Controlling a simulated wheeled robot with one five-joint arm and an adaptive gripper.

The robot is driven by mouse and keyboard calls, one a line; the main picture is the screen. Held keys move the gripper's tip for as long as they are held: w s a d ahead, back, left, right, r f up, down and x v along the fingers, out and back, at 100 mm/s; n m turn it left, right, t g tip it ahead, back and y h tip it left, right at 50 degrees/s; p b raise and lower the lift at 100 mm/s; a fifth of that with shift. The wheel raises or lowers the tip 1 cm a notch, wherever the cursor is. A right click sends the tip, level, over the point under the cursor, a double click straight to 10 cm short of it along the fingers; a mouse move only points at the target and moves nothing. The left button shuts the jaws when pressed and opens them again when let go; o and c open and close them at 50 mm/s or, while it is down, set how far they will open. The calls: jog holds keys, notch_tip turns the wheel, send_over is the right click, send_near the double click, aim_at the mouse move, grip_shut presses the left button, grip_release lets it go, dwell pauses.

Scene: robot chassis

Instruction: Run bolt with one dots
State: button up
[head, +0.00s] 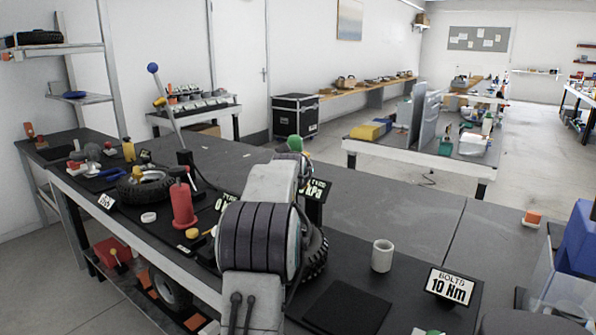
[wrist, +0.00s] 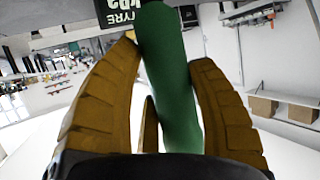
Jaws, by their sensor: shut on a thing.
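My gripper (wrist: 168,58) is shut on a green rod-shaped handle (wrist: 175,95), with one brown-yellow finger on each side of it. In the head view my arm hides most of the gripper; the rounded green top of the handle (head: 295,144) shows just above the arm. What lies at the handle's other end is hidden. A sign reading "BOLTS 10 Nm" (head: 449,286) stands at the right front of the bench. I cannot make out a bolt or any dots in either view.
A tyre sits partly behind my arm, by a kPa sign (head: 315,190). The bench's back middle (head: 370,195) is clear.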

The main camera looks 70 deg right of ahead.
aim_at(298, 149)
jog(key=shift+f, duration=0.3)
notch_tip(298, 149, up, 6)
jog(key=p, duration=0.4)
jog(key=shift+p, duration=0.3)
jog(key=shift+r, duration=0.25)
